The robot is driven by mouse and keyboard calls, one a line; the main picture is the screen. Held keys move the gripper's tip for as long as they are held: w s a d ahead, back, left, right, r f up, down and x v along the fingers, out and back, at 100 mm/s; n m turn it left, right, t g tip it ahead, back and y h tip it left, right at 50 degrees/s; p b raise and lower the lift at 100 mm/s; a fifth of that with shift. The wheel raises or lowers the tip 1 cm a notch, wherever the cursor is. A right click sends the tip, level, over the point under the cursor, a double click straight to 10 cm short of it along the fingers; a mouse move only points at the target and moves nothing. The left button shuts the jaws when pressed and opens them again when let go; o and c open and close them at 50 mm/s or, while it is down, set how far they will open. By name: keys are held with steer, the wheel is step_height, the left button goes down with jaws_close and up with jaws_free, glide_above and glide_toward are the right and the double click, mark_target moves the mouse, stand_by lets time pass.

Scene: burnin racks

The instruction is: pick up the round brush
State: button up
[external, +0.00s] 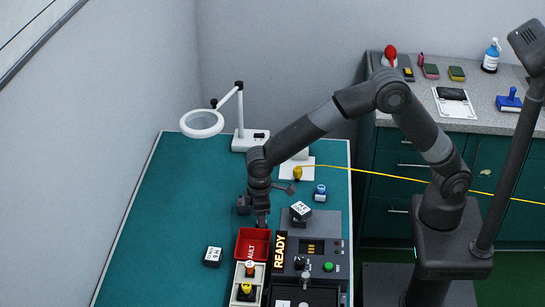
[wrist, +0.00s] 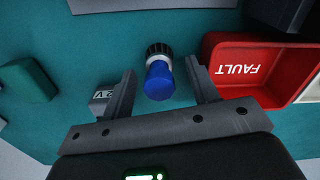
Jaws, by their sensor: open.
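The round brush (wrist: 158,78) looks like a short blue cylinder with a white band and a dark ribbed end in the wrist view. It lies in line with the gap between the fingers, with neither visibly touching it. My gripper (external: 262,220) points down just behind the red FAULT bin in the external view. In the wrist view my gripper (wrist: 161,68) has its two fingers wide apart, with nothing held.
The red FAULT bin (wrist: 222,43) lies close to the right finger. The dark READY panel (external: 338,228) and a labelled black block (external: 300,211) stand to the right. The bench's left part is largely clear.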

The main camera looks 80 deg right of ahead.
steer(key=shift+f, duration=0.8)
steer(key=shift+c, duration=0.3)
steer(key=c, duration=1)
steer(key=shift+r, duration=0.15)
